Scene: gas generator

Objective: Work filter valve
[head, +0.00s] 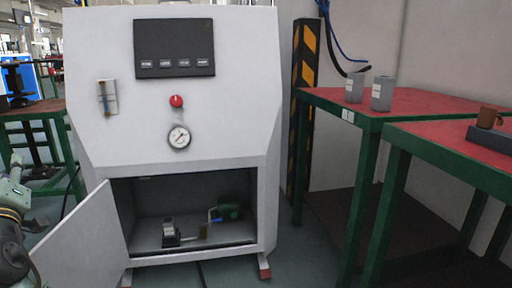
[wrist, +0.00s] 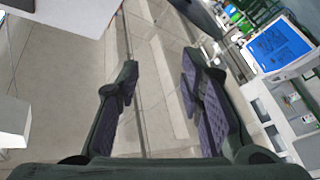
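The grey-white gas generator cabinet (head: 230,120) stands in the middle of the head view. Its lower door (head: 82,245) hangs open to the left. Inside the lower compartment (head: 155,200) I see a small blue part (head: 215,216) beside a green rounded unit (head: 232,208), and a small grey-and-black device (head: 170,234) on the floor. I cannot tell for certain which part is the filter valve. My gripper (wrist: 160,75) is open and empty in the wrist view, its purple-padded fingers apart. It is not visible in the head view, and the wrist view does not show the compartment.
Red-topped green tables (head: 425,100) stand at right, with two grey boxes on one. The open door edges the compartment's left side; the floor right of it is clear.

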